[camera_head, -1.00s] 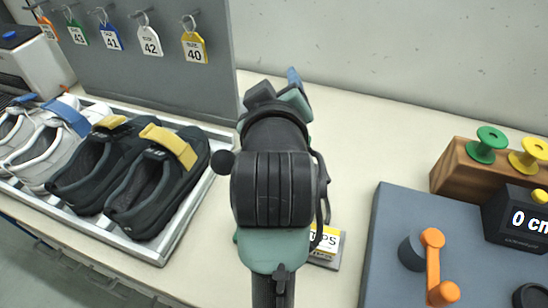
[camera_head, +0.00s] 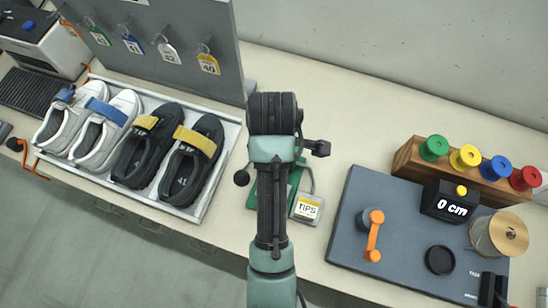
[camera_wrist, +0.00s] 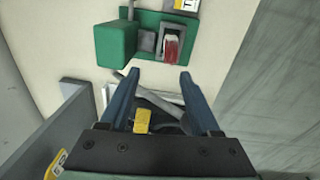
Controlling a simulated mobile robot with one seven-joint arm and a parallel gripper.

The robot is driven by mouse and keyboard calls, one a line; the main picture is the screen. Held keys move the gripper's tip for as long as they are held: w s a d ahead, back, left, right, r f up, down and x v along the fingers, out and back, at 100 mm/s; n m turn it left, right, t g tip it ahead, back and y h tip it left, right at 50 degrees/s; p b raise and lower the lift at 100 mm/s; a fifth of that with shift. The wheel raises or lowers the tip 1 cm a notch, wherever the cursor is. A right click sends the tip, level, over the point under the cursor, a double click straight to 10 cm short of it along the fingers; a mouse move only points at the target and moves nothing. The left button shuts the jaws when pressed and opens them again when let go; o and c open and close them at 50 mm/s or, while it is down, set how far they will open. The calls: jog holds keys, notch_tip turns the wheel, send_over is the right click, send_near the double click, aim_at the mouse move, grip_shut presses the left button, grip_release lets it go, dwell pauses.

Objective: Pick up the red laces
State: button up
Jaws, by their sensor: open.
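The red spool (camera_head: 524,178), the only red lace-like thing I see, is at the right end of a row on a wooden block (camera_head: 410,160) in the head view. Any lace on it is too small to make out. My gripper (camera_wrist: 158,76) is open and empty in the wrist view, with two blue fingers apart. In the head view my arm hides it, well left of the spool. Beyond the fingertips, the wrist view shows a green device (camera_wrist: 115,42) with a small red-and-white part (camera_wrist: 171,45); I cannot tell what that part is.
Green (camera_head: 433,148), yellow (camera_head: 465,157) and blue (camera_head: 496,167) spools share the block. In front is a grey board (camera_head: 345,240) with an orange crank (camera_head: 373,240) and a "0 cm" display (camera_head: 449,203). A shoe tray (camera_head: 215,195) and tag panel (camera_head: 170,50) stand left.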

jog(key=shift+n+g, duration=0.3)
jog(key=shift+g, duration=0.1)
jog(key=f, duration=0.4)
jog(key=s+f, duration=0.1)
jog(key=f, duration=0.2)
jog(key=shift+f+b, duration=0.1)
jog(key=shift+b, duration=0.3)
jog(key=shift+s+d+f+p, duration=0.1)
jog(key=shift+f+p, duration=0.25)
jog(key=shift+f, duration=1.1)
jog(key=shift+s+f+p, duration=0.1)
jog(key=shift+f+p, duration=0.2)
jog(key=shift+f, duration=1.1)
grip_shut()
